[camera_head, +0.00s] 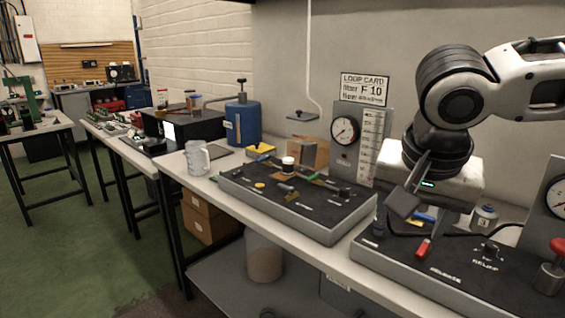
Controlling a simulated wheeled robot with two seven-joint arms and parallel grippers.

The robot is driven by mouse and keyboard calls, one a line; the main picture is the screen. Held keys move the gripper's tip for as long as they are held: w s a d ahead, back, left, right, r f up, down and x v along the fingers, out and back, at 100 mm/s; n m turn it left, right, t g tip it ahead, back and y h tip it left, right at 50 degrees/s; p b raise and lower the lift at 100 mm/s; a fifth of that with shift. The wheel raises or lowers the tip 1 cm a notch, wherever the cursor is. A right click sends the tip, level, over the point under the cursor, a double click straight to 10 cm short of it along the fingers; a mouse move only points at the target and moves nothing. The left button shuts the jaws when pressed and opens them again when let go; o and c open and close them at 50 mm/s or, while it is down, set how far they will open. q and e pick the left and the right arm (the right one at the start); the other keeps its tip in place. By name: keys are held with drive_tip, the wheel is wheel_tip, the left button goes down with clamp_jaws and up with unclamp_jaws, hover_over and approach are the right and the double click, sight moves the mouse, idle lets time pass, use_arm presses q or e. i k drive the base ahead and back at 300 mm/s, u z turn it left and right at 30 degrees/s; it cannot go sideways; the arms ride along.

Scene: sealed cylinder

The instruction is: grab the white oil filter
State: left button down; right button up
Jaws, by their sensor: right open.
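A small white cylinder with a dark lower part (287,161) stands upright on the left dark-topped board (240,187); it may be the white oil filter, but it is too small to be sure. A small grey-white canister (484,217) stands on the right side, behind the right board, and I cannot tell what it is. My right gripper (421,208) hangs pointing down above the right board, to the right of the white cylinder and apart from it. It is open, and I see nothing held. My left gripper is out of view.
The right board (440,262) carries a red-handled part (424,249) and a red-knobbed post (550,265). A clear jug (196,158), a blue tank (243,122) and a dial gauge (345,130) stand around the left board. The wall is close behind.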

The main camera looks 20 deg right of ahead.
sight(288, 161)
drive_tip(key=i, duration=1.75)
